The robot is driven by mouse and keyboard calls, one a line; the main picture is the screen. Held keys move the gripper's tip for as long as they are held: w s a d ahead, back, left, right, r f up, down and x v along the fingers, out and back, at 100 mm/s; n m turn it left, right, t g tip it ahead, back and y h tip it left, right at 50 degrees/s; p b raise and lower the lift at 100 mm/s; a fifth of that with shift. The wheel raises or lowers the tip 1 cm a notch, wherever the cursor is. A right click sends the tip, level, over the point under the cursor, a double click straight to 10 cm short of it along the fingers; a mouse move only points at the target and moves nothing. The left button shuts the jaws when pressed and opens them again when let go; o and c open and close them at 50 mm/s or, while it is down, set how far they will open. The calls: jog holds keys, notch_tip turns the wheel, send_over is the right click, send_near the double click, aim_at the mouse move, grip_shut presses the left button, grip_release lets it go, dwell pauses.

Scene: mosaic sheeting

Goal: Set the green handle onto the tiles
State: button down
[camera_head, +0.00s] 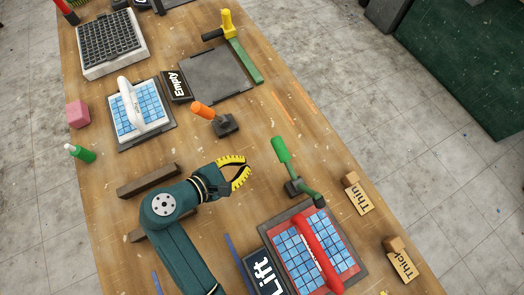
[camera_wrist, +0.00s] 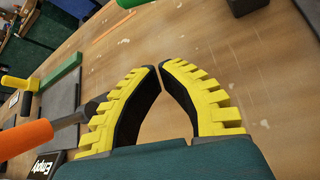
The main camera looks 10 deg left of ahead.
aim_at(266, 157)
jog(key=b+x, duration=0.2)
jog(key=x, duration=0.6)
jog(key=shift+w+d+f, duration=0.15)
jog(key=shift+w+f, duration=0.05)
jog(key=shift+f, duration=0.15)
jog(key=shift+w+d, duration=0.45)
jog(key=shift+w, duration=0.05)
jog(key=r, duration=0.1)
jog(key=d+r, duration=0.1)
jog(key=shift+s+r, duration=0.25)
jog(key=shift+s, duration=0.05)
jog(key=shift+d+r, duration=0.15)
jog(key=shift+r, duration=0.3)
jog(key=shift+r, duration=0.1)
